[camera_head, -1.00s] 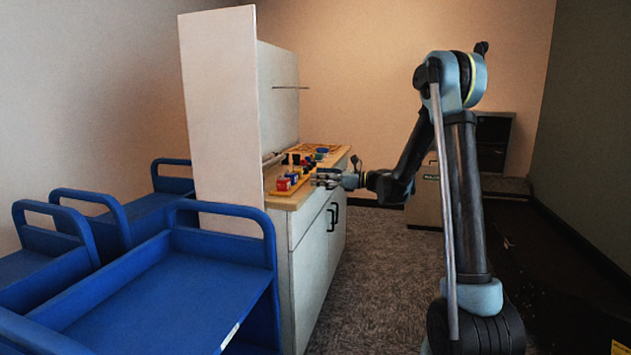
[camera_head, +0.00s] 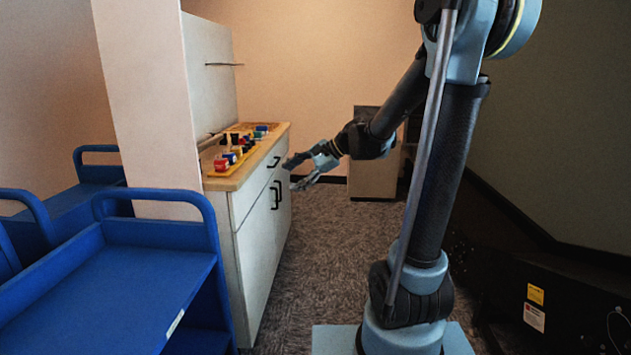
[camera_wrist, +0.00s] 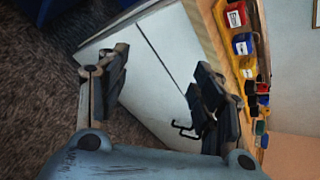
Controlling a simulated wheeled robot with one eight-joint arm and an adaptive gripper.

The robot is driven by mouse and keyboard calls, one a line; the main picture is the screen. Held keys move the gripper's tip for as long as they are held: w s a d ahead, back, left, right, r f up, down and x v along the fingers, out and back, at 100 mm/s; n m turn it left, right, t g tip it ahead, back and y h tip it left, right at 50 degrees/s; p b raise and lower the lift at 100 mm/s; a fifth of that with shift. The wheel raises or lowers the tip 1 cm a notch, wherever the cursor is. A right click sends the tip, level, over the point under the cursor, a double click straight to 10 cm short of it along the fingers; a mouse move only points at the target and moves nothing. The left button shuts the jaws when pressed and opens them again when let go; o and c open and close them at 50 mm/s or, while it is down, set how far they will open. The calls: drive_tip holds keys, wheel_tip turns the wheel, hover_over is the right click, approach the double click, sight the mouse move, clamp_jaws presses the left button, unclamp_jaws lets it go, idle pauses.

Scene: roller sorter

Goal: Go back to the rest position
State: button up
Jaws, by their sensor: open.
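My gripper (camera_head: 297,173) is open and empty in the head view, held out over the carpet just right of the cabinet front. My arm reaches to it from the right. In the wrist view, the two fingers of my gripper (camera_wrist: 160,95) stand wide apart, with the white cabinet doors and a black handle behind them. Nothing is between the fingers.
A white cabinet (camera_head: 262,235) with a wooden top carries a yellow tray (camera_head: 213,171) with several coloured blocks. They also show in the wrist view, such as a red block (camera_wrist: 236,16). Blue carts (camera_head: 125,275) stand at left. Carpet (camera_head: 310,260) between is clear.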

drive_tip(key=s+d+f+n+h, duration=0.3)
drive_tip(key=s+d+f, duration=0.2)
drive_tip(key=s+d, duration=0.3)
drive_tip(key=s+d+f+n+h, duration=0.4)
drive_tip(key=s+d, duration=0.4)
drive_tip(key=d, duration=0.1)
drive_tip(key=s+d+f+n+h, duration=0.3)
drive_tip(key=s+d+f, duration=0.2)
drive_tip(key=s+d, duration=0.3)
drive_tip(key=shift+s+d+f+h, duration=0.3)
drive_tip(key=shift+s, duration=0.2)
drive_tip(key=shift+w+f, duration=0.2)
drive_tip(key=shift+w, duration=0.25)
